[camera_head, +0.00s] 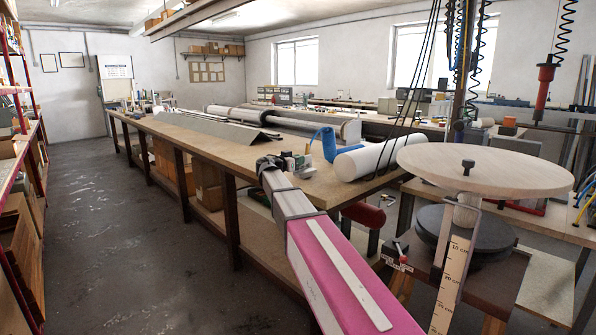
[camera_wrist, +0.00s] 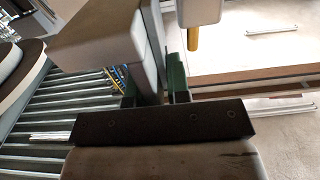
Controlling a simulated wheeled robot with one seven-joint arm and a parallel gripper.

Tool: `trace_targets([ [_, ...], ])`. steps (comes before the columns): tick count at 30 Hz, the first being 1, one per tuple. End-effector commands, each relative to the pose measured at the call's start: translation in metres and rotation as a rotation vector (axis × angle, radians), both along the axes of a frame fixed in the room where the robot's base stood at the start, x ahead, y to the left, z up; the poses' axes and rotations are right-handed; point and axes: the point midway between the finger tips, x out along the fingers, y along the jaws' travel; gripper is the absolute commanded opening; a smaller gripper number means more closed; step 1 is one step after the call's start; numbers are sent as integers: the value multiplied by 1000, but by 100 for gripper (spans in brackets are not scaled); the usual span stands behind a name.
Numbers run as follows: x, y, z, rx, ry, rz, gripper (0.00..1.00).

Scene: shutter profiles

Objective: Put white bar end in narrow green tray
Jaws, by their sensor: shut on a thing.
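My gripper (camera_wrist: 154,90) shows in the wrist view as two dark green fingers beyond a black bolted bar. It is shut on a shaded, pale grey piece (camera_wrist: 152,45) that stands up between the fingers. I cannot tell for sure whether this is the white bar end, as most of it is in shade or hidden. I cannot make out the narrow green tray in either view. I cannot clearly pick out the gripper in the head view.
A long wooden workbench (camera_head: 212,137) carries pale profiles, a white roll (camera_head: 379,157) and a blue item (camera_head: 326,142). A round wooden disc (camera_head: 500,168) stands at the right. The floor (camera_head: 115,235) at left is clear. Grey slats (camera_wrist: 45,115) fill the wrist view's left.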

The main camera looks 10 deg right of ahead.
Motion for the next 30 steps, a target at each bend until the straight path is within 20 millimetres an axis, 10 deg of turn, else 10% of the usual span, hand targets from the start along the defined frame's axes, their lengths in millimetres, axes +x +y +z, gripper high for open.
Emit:
trace_targets([
  [24,1,1,-44,0,0,-1,0],
  [26,1,1,-44,0,0,-1,36],
  [30,1,1,-44,0,0,-1,42],
])
